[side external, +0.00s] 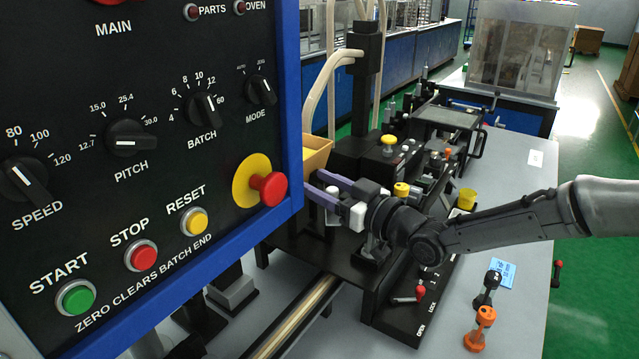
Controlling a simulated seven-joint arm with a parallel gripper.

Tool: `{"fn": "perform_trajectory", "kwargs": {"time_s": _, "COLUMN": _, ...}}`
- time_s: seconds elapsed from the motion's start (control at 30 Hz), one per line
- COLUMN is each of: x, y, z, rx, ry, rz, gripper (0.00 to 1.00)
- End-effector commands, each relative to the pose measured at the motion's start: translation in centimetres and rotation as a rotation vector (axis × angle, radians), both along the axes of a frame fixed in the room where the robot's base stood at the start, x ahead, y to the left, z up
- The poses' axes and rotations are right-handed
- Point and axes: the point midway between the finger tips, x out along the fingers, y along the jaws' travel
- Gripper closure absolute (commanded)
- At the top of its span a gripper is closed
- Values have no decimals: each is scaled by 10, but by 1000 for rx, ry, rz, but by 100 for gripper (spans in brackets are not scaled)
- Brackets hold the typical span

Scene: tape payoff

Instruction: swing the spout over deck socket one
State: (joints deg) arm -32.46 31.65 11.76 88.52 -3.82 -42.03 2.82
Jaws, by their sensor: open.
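My gripper (313,182) is near the middle of the side external view, with its two purple fingers pointing left toward the blue-framed control panel. The fingers are apart and I see nothing held between them. The fingertips are close to an orange-tan bin (317,152) in the picture; I cannot tell whether they touch anything. A black deck (395,322) with a red-knobbed lever and small white numbers and OPEN and LOCK lettering lies below the wrist. I cannot clearly make out the spout or socket one; the arm and panel hide part of that area.
The control panel (110,180) fills the left foreground. A black post (367,70) with pale hoses stands behind the gripper. The table's right side is mostly clear.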

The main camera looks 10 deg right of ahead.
Motion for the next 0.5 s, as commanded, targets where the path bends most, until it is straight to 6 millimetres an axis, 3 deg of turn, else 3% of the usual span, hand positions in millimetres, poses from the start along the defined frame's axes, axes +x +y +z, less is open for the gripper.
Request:
{"fn": "perform_trajectory", "kwargs": {"time_s": 0.27, "x": 1, "y": 0, "z": 0, "rx": 0, "ry": 0, "rz": 0, "gripper": 47}}
{"fn": "perform_trajectory", "kwargs": {"time_s": 0.5, "x": 0, "y": 0, "z": 0, "rx": -1, "ry": 1, "rz": 0, "gripper": 90}}
